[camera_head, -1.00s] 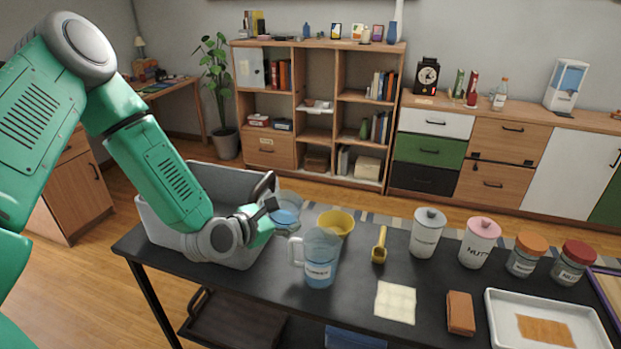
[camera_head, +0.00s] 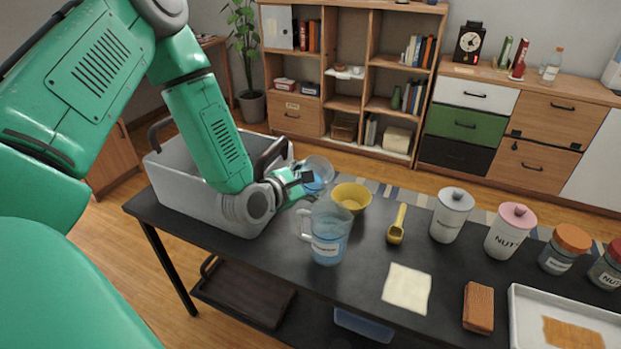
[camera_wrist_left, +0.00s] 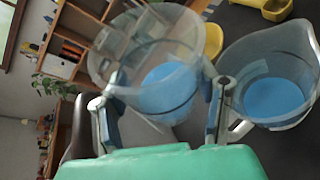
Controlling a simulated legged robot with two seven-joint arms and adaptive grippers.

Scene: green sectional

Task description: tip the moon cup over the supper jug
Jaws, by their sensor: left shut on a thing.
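The clear moon cup (camera_head: 319,171), with blue liquid in it, is in my left gripper (camera_head: 305,181), which is shut on it. The cup is held above the table, just behind and above the rim of the supper jug (camera_head: 330,236). The jug is clear with a handle, a white label and blue liquid, and stands upright on the table. In the left wrist view the cup (camera_wrist_left: 150,60) sits between the two fingers (camera_wrist_left: 160,108), and the jug (camera_wrist_left: 272,75) is close at the right. Liquid is inside the cup; none is seen pouring. My right gripper is not in view.
A yellow bowl (camera_head: 351,197) stands right behind the jug. A grey bin (camera_head: 175,185) is under my left arm. A yellow scoop (camera_head: 397,226), a cream cloth (camera_head: 407,289), a brown block (camera_head: 479,307), lidded jars (camera_head: 452,215) and a white tray (camera_head: 520,330) are to the right.

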